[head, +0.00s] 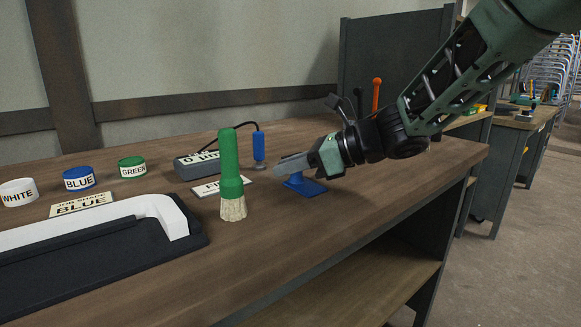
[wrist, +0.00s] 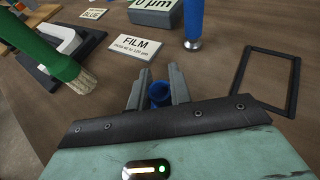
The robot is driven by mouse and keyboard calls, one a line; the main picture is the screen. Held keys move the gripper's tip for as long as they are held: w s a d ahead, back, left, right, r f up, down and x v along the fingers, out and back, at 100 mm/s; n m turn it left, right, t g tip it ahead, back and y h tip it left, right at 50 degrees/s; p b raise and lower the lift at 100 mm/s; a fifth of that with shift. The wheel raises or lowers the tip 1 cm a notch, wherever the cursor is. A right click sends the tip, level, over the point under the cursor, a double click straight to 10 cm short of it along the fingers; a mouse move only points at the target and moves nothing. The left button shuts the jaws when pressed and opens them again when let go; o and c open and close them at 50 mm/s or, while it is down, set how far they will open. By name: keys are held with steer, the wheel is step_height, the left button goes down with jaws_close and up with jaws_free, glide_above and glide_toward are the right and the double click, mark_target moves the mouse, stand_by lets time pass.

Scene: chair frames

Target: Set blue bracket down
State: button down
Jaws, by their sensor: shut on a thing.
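The blue bracket (head: 306,187) is at the right part of the workbench, its flat base at or very near the wooden top; I cannot tell whether it touches. My gripper (head: 293,165) is shut on the bracket's upright part from above. In the wrist view the bracket (wrist: 159,94) shows as a round blue piece between the two grey fingers of my gripper (wrist: 158,90). Its base is mostly hidden there by the gripper body.
A green brush (head: 231,175) stands left of the gripper. A FILM card (head: 221,186), a grey gauge box (head: 197,164) and a blue probe (head: 259,148) are close behind. A black rectangular outline (wrist: 266,81) lies right of the gripper on bare wood. A white part in a black fixture (head: 150,235) sits front left.

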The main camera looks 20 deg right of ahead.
steer(key=c, duration=1.3)
jaws_free()
steer(key=shift+r, duration=0.1)
steer(key=shift+s+d+r, duration=0.15)
steer(key=shift+d, duration=0.15)
steer(key=p+v, duration=0.2)
steer(key=v, duration=0.9)
steer(key=shift+s+d, duration=0.1)
steer(key=shift+s, duration=0.05)
